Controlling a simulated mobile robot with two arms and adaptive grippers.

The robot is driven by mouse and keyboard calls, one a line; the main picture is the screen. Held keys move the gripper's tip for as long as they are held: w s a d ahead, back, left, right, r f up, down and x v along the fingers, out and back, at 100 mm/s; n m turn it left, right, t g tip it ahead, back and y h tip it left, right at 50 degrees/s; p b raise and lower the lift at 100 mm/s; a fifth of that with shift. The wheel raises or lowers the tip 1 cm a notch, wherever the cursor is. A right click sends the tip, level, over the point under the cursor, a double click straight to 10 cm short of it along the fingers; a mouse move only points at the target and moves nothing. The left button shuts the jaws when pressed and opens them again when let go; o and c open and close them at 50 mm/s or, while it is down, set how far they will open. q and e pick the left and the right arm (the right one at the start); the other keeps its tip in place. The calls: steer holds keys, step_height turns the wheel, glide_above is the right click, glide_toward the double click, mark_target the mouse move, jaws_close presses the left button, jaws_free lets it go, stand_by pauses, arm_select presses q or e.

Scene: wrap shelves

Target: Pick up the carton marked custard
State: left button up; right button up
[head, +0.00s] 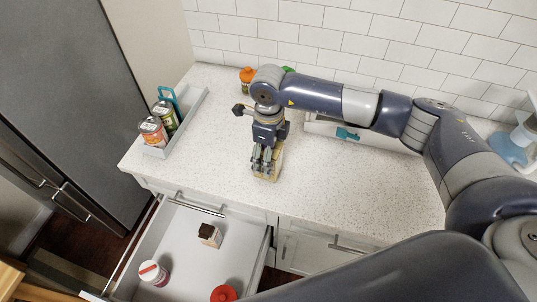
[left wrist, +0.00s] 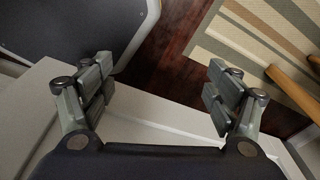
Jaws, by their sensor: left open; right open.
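A pale yellowish carton (head: 270,176) stands on the counter near its front edge, partly hidden by my right gripper. My right gripper (head: 264,163) points down, open, with its fingers at the carton's upper part; I cannot tell whether they touch it. A second small carton (head: 208,236), white with a dark brown top, is in the open drawer. I cannot read the word custard on either carton. My left gripper (left wrist: 160,78) is open and empty in the left wrist view, above the floor; it does not show in the head view.
A grey tray (head: 190,122) with cans stands at the counter's left. The open drawer (head: 185,262) also holds a white-and-red tub (head: 153,273) and a red-lidded item (head: 223,293). An orange-topped jar (head: 247,75) is behind my right arm. The counter right of the carton is clear.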

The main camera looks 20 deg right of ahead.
steer(key=shift+f, duration=0.2)
steer(key=shift+w, duration=0.15)
steer(key=shift+a, duration=0.1)
steer(key=c, duration=1.3)
steer(key=shift+c, duration=1.3)
arm_select(q)
steer(key=shift+s+d, duration=0.1)
steer(key=shift+s, duration=1.05)
steer(key=shift+w+f, duration=0.1)
